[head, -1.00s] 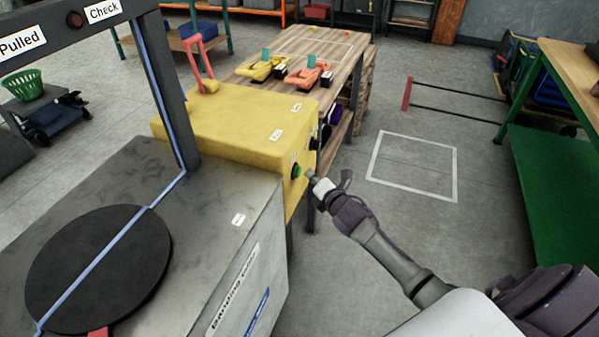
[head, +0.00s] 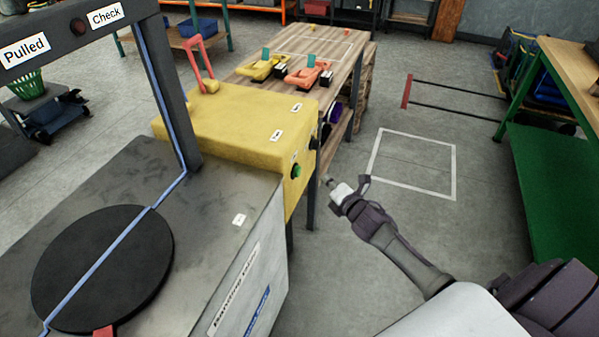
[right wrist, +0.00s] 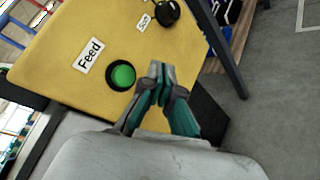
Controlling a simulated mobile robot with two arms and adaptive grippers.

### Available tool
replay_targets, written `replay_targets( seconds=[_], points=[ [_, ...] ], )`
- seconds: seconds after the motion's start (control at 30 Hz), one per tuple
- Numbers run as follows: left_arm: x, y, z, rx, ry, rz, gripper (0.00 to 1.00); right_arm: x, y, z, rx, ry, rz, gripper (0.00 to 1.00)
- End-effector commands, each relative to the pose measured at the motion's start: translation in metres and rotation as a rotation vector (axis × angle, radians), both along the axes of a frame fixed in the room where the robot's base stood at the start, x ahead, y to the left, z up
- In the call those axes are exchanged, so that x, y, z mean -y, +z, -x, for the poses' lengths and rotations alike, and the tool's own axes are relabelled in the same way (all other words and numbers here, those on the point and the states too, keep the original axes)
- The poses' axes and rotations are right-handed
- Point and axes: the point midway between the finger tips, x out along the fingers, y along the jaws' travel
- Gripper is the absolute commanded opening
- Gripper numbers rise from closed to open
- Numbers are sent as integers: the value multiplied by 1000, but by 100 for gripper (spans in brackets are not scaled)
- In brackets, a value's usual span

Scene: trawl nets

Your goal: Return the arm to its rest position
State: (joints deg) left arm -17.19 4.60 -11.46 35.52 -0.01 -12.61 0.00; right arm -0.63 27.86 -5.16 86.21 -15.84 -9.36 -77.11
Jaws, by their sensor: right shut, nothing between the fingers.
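My right gripper (head: 328,183) is shut and empty. It is in the air to the right of the yellow machine box (head: 235,125), apart from it. A green button (head: 296,171) in a black ring sits on the box's side face. In the right wrist view the green button (right wrist: 123,76) is beside a label reading "Feed" (right wrist: 88,55), and the closed fingertips (right wrist: 156,72) show to the right of the button. A black knob (right wrist: 167,11) is farther along that face. My left gripper is not in view.
A grey banding machine (head: 250,262) with a black disc (head: 105,268) and a dark arch stands at the left. A wooden table (head: 345,62) with yellow and orange tools is behind the box. A green bench (head: 550,190) is at the right. Open floor lies between, with a white outlined square (head: 412,165).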

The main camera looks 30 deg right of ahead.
Motion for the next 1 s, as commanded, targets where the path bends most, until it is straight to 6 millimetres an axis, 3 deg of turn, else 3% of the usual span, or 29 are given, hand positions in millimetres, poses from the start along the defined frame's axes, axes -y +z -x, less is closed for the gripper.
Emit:
replay_targets(
  seconds=[0.33, 0.47, 0.57, 0.67, 0.8, 0.87, 1.0],
  points=[
    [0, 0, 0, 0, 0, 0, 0, 0, 0, 0, -1, -1, -1, 0],
    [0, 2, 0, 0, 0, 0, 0, 0, -20, 7, -38, -22, -57, 0],
    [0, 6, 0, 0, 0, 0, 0, -2, -64, 26, -116, -79, -187, 0],
    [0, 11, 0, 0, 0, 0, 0, -8, -126, 61, -228, -179, -375, 0],
    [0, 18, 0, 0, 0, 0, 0, -23, -211, 128, -385, -363, -640, 0],
    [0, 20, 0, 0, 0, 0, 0, -32, -243, 160, -447, -452, -742, 0],
    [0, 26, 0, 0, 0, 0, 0, -58, -306, 245, -574, -681, -956, 0]
  ],
)
